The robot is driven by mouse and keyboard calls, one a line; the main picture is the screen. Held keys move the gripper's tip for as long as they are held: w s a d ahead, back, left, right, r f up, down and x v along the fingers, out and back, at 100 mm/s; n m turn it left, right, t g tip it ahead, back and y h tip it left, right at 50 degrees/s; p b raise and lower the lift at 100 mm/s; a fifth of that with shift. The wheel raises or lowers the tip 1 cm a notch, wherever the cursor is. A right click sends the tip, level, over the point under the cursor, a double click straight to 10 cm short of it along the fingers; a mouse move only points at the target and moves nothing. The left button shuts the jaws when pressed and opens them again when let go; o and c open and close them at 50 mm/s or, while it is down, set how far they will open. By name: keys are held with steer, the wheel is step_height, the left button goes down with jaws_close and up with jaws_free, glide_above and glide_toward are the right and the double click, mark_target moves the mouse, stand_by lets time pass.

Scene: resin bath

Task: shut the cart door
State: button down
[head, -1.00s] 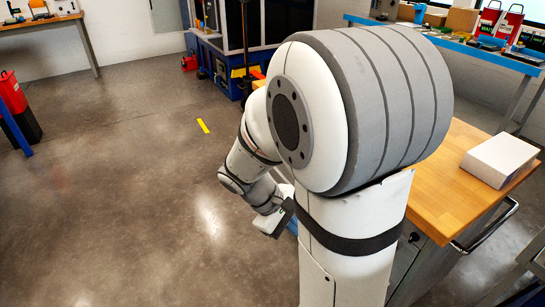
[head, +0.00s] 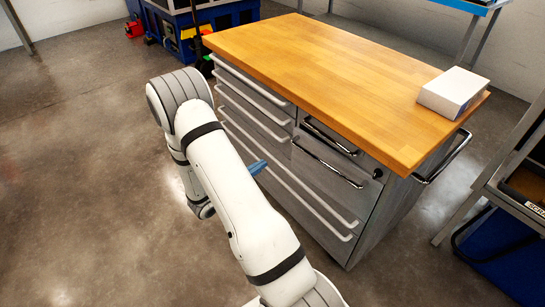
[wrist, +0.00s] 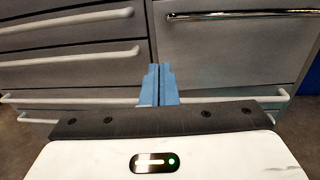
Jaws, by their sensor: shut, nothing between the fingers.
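The grey cart (head: 345,250) stands under a wooden top, with pale-handled drawers on its left. Its door (head: 335,185), with a chrome bar handle, is at the upper right of the front, below a narrow chrome-handled drawer. The door looks flush or nearly so; I cannot tell if a small gap remains. In the wrist view the door (wrist: 235,55) fills the upper right, a dark seam along its left edge. My gripper (wrist: 159,85) is shut and empty, its blue fingertips pointing at the front near that seam. In the head view the blue fingertips (head: 257,167) show beside my arm.
A white box (head: 452,92) lies on the cart top's right corner. A chrome push handle (head: 445,158) sticks out from the cart's right end. A metal rack (head: 505,190) stands at the right. The floor (head: 80,190) at the left is clear.

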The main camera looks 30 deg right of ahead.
steer(key=w+d+b, duration=0.1)
steer(key=w+d, duration=0.1)
steer(key=d, duration=1.1)
steer(key=shift+b, duration=0.4)
